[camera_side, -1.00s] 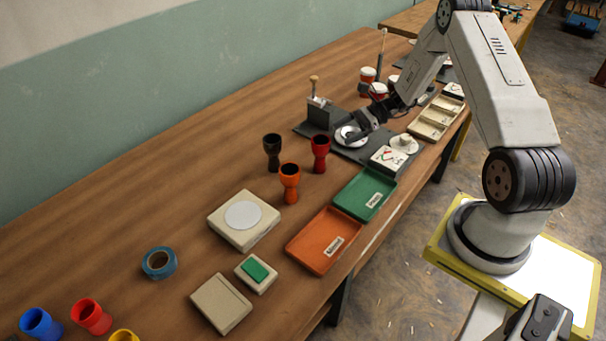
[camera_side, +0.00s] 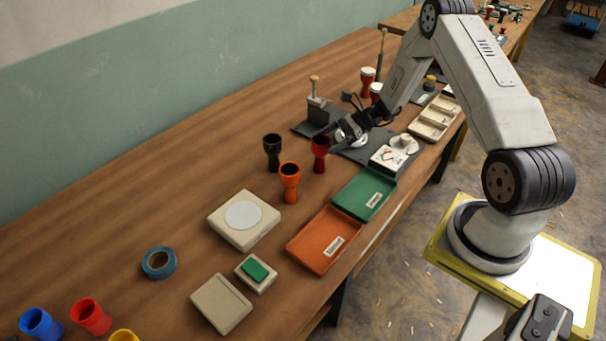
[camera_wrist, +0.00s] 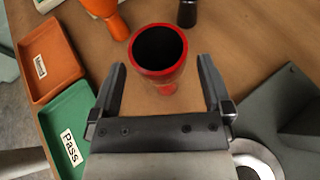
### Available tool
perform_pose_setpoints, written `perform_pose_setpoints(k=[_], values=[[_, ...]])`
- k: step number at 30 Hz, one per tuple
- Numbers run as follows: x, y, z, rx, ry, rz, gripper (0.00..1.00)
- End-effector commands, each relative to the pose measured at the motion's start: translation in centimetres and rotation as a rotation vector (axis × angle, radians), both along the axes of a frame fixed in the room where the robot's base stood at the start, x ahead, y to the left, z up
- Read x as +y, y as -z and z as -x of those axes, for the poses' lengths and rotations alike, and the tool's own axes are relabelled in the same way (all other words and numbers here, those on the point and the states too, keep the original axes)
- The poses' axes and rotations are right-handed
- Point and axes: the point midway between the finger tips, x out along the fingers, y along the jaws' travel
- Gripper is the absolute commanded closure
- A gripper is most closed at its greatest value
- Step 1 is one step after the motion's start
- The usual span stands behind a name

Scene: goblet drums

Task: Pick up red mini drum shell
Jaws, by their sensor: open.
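A dark red goblet-shaped drum shell (camera_side: 320,155) stands upright on the table, between an orange shell and a dark grey fixture plate. In the wrist view the red shell (camera_wrist: 160,62) shows its round, dark open mouth straight ahead of my gripper. My gripper (camera_wrist: 163,85) is open, with one finger on each side of the shell's near part. Nothing is held. In the side view my gripper (camera_side: 338,135) is beside the shell's upper right. I cannot tell whether a finger touches it.
An orange shell (camera_side: 289,183) and a black shell (camera_side: 272,152) stand close by. A green tray (camera_side: 365,193) marked Pass and an orange tray (camera_side: 323,240) lie in front. The fixture plate (camera_wrist: 275,110) is at the right in the wrist view. The table's back left is clear.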

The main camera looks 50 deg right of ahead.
Motion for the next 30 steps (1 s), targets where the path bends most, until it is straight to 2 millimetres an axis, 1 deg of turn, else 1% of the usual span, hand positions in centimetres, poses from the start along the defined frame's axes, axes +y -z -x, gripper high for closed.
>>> perform_pose_setpoints(k=[1,3,7,24,26,27,29,30], values=[[0.7,0.3,-0.3,0.001,-0.003,-0.001,0.00],[1.3,0.6,-0.7,0.000,-0.003,-0.001,0.00],[2.1,0.9,-1.2,0.001,-0.002,0.000,0.00],[2.2,1.0,-1.3,0.000,0.000,0.000,0.00],[2.2,1.0,-1.3,0.000,0.000,0.000,0.19],[2.2,1.0,-1.3,0.000,0.000,0.000,0.32],[2.2,1.0,-1.3,0.000,0.000,0.000,0.51],[2.2,1.0,-1.3,0.000,0.000,0.000,0.64]])
